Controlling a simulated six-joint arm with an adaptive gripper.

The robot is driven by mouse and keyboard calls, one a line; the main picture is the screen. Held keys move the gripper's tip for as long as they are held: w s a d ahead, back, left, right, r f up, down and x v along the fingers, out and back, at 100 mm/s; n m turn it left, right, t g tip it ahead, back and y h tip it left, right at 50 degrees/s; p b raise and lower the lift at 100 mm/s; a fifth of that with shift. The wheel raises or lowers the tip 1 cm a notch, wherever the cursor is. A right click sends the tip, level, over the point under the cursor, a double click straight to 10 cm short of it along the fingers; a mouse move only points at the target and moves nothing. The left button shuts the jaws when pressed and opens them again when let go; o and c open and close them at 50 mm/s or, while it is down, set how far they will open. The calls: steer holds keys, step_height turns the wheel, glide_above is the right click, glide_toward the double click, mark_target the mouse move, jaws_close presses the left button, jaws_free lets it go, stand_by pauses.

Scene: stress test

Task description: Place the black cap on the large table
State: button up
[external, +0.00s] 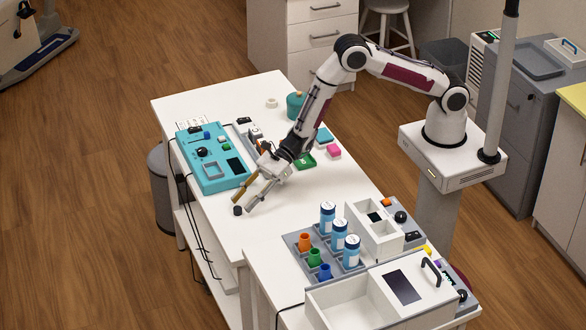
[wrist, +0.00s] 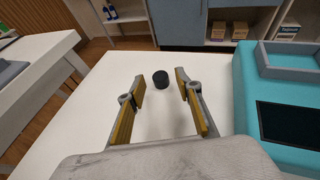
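The black cap (external: 238,210) is a small dark cylinder standing on the white large table (external: 290,215), close to the table's left edge in the external view. In the wrist view the cap (wrist: 160,80) stands on the table just beyond the fingertips, between their lines. My gripper (external: 244,198) is low over the table beside the cap. In the wrist view my gripper (wrist: 160,87) is open, with yellow-padded fingers wide apart and nothing between them.
A teal device (external: 213,176) with a dark screen lies close to my gripper; it also shows at right in the wrist view (wrist: 250,80). A grey tray (external: 303,243) with bottles stands at the front. The table around the cap is clear.

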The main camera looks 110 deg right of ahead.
steer(key=shift+v, duration=2.7)
